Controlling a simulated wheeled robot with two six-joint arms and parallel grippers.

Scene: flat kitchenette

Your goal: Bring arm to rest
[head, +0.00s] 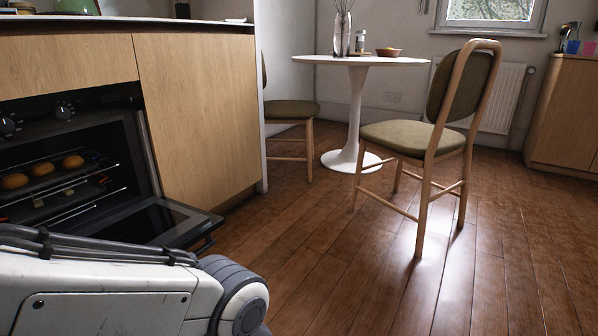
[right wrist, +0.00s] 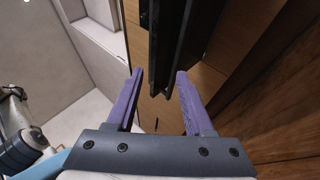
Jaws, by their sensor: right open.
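My right gripper (right wrist: 160,73) shows in the right wrist view with its two purple fingers spread apart. Nothing is held between them. A dark flat panel (right wrist: 171,45), which looks like the edge of the open oven door, lies beyond the fingertips; I cannot tell the exact gap. In the head view, a white and grey link of my arm comes in at the lower left, in front of the oven. Neither gripper shows in the head view, and my left gripper is in neither view.
The oven door (head: 165,222) hangs open beside the wooden cabinet (head: 193,115). Several brown rolls (head: 42,172) lie inside the oven. A round white table (head: 357,117) and a green-seated chair (head: 420,138) stand beyond. The wooden floor (head: 330,270) between is clear.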

